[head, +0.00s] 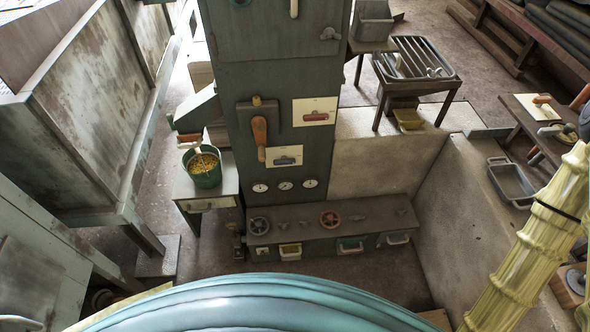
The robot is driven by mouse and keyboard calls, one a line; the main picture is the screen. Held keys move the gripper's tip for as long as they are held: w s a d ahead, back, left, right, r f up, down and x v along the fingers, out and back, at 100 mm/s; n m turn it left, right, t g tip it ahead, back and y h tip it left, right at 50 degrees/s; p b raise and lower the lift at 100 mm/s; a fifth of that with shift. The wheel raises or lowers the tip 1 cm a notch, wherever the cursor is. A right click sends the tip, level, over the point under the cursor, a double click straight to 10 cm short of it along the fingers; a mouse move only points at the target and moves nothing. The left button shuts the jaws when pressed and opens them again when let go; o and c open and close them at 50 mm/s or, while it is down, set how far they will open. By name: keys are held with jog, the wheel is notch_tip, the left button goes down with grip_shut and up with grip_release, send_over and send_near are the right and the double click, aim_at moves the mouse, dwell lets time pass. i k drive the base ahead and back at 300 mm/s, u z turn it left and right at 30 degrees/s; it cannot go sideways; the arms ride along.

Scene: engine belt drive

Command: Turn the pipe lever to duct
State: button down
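A lever with an orange-brown wooden handle (259,133) is mounted on a dark plate (257,112) on the front of the tall grey-green cabinet (270,75). Its handle hangs almost straight down. A cream card with a red picture (314,112) is to the right of the plate. A second card with a dark picture (284,156) is just right of the handle's lower end. I cannot read any lettering on the cards. My gripper is not in view, and nothing is seen touching the handle.
Below the lever are three round gauges (286,184) and a shelf with handwheels (330,219). A green bucket (203,168) stands on a small table at left. A rack table (414,60) and a grey tray (511,182) are at right. Space directly before the lever looks clear.

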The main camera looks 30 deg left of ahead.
aim_at(283, 160)
jog(key=z, duration=0.05)
jog(key=k, duration=0.6)
jog(key=u, duration=0.9)
jog(key=i, duration=1)
jog(key=z, duration=0.1)
jog(key=k, duration=1.05)
jog(key=u, duration=0.9)
jog(key=i, duration=0.75)
jog(key=z, duration=0.5)
